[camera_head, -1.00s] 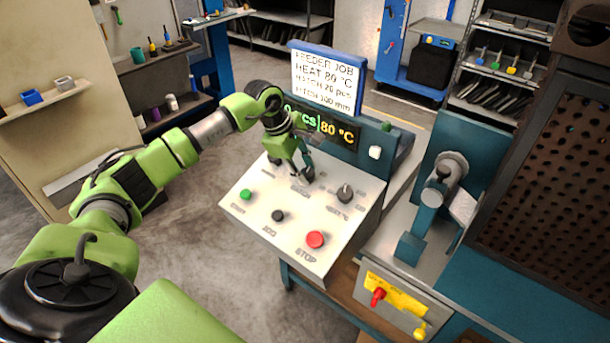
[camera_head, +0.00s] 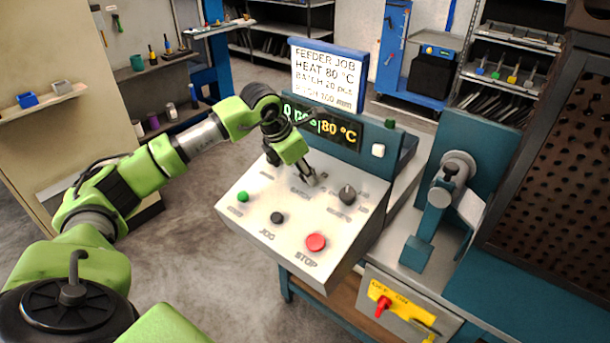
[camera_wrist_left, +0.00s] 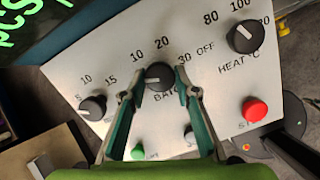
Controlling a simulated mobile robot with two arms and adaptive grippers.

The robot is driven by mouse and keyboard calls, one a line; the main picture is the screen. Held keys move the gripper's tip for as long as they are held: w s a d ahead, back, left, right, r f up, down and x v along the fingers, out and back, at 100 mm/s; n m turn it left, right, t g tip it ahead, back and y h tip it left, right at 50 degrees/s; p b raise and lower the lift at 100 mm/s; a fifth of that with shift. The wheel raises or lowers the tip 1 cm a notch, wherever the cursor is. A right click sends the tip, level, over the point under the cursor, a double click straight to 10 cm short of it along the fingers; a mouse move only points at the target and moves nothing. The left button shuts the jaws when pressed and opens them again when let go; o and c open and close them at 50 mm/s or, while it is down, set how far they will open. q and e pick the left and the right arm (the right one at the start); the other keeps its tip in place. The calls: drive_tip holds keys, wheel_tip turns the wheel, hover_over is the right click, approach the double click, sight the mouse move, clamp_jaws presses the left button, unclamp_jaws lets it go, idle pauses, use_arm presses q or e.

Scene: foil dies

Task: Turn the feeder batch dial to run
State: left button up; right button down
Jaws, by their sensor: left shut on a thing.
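The feeder panel (camera_head: 255,215) is a sloped white box with dials and buttons. In the head view the gripper mostly hides this dial. My right gripper is not in view.
The heat dial (camera_head: 347,194), red stop button (camera_head: 316,242), black jog button (camera_head: 277,217) and green button (camera_head: 243,196) are close by. Another dial (camera_wrist_left: 92,107) is left in the wrist view. The display (camera_head: 322,130) reads 0 pcs, 80 °C. A job card (camera_head: 328,77) shows batch 20.

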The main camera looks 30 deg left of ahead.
use_arm(q)
drive_tip(key=shift+n+y+b, duration=0.4)
drive_tip(key=shift+n+b, duration=0.4)
drive_tip(key=shift+n, duration=1.4)
drive_tip(key=o, duration=1.1)
drive_tip(key=shift+r, duration=0.15)
drive_tip(key=v, duration=1.2)
drive_tip(key=shift+s, duration=0.15)
